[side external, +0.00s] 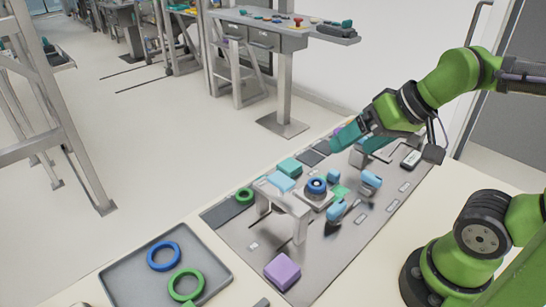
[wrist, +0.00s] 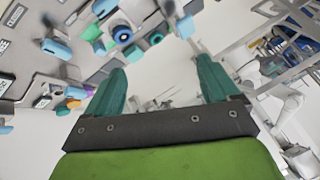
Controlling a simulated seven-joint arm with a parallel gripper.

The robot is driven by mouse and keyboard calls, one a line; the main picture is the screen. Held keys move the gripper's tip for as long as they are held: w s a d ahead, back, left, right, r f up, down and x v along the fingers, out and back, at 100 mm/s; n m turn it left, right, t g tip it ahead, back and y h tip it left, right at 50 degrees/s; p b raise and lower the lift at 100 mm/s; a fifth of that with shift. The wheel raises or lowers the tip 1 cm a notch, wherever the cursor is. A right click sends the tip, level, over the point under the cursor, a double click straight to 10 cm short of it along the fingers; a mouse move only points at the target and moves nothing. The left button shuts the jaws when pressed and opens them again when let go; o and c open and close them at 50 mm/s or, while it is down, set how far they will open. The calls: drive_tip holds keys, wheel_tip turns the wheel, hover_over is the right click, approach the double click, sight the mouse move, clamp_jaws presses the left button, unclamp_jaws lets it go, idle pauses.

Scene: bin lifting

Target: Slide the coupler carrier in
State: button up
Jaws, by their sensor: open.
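My gripper (side external: 348,136) is at the back right of the grey work board (side external: 243,232), above it. In the wrist view its two teal fingers (wrist: 160,85) are spread wide with nothing between them. A round blue ring part (side external: 316,186) sits in a grey block mid-board, and shows at the top of the wrist view (wrist: 122,34). Light blue blocks (side external: 371,180) and a green piece (side external: 340,192) are close to it. I cannot tell for sure which part is the coupler carrier. The gripper touches none of these.
A grey bracket (side external: 298,226) stands up from the board. A purple block (side external: 282,271) is at the board's front end. A grey tray (side external: 127,286) holds a blue ring (side external: 164,256) and a green ring (side external: 186,284). A control stand (side external: 285,80) is on the floor behind.

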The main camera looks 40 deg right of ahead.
drive_tip(key=w+d+f+g, duration=0.1)
drive_tip(key=w+d+g, duration=0.1)
drive_tip(key=w, duration=0.1)
drive_tip(key=w+d+f, duration=0.1)
drive_tip(key=w+d, duration=0.1)
drive_tip(key=shift+w+f+g+h, duration=0.15)
drive_tip(key=shift+f+g+h, duration=0.2)
drive_tip(key=shift+g+h, duration=0.05)
drive_tip(key=c, duration=0.6)
drive_tip(key=n+g+h, duration=0.1)
drive_tip(key=n+g, duration=0.2)
drive_tip(key=g, duration=0.1)
hover_over(334, 171)
wheel_tip(334, 171, down, 3)
drive_tip(key=shift+c, duration=0.2)
drive_tip(key=shift+n, duration=0.5)
wheel_tip(334, 171, down, 16)
drive_tip(key=shift+f, duration=0.1)
drive_tip(key=shift+c, duration=0.3)
clamp_jaws()
